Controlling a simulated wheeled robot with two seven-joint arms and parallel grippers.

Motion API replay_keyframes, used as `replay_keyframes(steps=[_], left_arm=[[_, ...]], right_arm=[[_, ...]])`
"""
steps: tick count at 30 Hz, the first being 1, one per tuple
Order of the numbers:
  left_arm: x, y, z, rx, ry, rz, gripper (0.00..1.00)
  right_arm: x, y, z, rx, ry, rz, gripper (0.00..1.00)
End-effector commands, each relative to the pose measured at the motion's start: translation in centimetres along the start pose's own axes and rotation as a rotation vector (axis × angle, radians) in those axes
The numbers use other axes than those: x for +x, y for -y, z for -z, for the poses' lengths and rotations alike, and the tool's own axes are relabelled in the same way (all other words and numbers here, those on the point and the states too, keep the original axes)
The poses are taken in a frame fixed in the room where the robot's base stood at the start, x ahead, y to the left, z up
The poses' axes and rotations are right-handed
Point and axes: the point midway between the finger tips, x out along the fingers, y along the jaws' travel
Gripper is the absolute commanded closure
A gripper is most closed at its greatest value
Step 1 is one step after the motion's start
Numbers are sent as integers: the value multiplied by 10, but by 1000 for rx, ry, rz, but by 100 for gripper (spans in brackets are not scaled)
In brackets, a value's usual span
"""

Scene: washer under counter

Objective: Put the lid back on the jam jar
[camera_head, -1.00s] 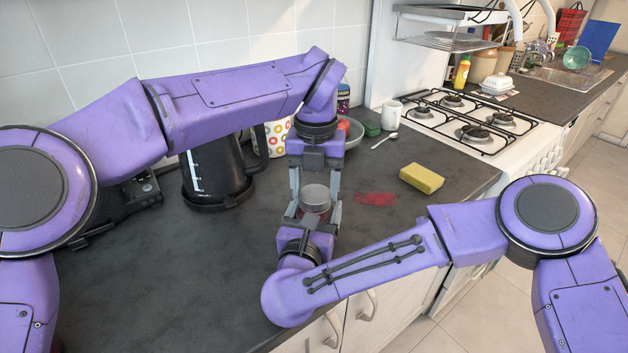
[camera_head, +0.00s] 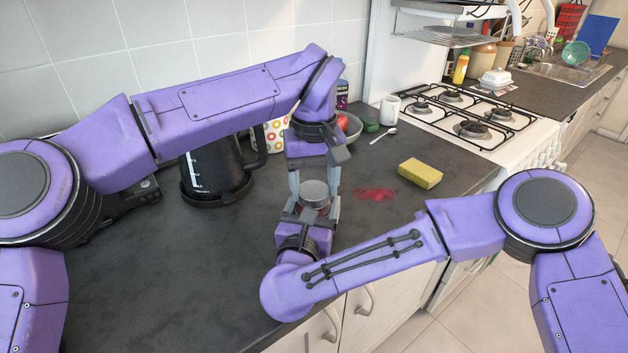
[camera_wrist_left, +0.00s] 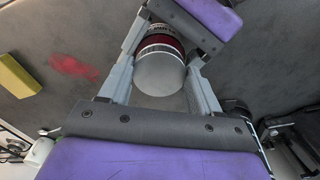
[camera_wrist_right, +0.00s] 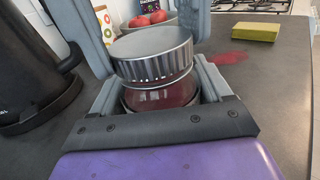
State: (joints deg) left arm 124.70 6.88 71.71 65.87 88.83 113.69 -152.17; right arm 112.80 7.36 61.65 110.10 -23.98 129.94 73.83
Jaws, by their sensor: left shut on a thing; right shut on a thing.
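The grey metal lid (camera_head: 314,188) is between the fingers of my left gripper (camera_head: 314,192), which comes down from above and is shut on it. The glass jam jar (camera_head: 312,210) with red jam is below, held upright by my right gripper (camera_head: 310,214), which is shut on it from the front. In the right wrist view the lid (camera_wrist_right: 155,52) is right over the jar's mouth, with clear glass of the jar (camera_wrist_right: 162,97) below its rim. I cannot tell whether it is seated. In the left wrist view the lid (camera_wrist_left: 160,73) covers most of the jar's top.
A yellow sponge (camera_head: 420,173) and a red jam smear (camera_head: 375,194) lie to the right on the dark counter (camera_head: 190,270). Behind are a black kettle (camera_head: 215,175), a dotted cup (camera_head: 272,136), a fruit bowl (camera_head: 350,130), a white mug (camera_head: 390,110) and a spoon (camera_head: 383,136).

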Motion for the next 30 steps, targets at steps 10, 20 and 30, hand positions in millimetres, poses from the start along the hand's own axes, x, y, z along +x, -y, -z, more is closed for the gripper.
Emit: replay_keyframes(steps=[10,20,30], left_arm=[[0,-1,-5,282,12,-3,65],[0,-1,-4,278,11,-2,12],[-18,4,18,228,-87,-6,16]], right_arm=[[1,0,1,-4,-1,0,100],[1,0,1,-3,-1,1,100],[0,0,1,-2,-2,2,100]])
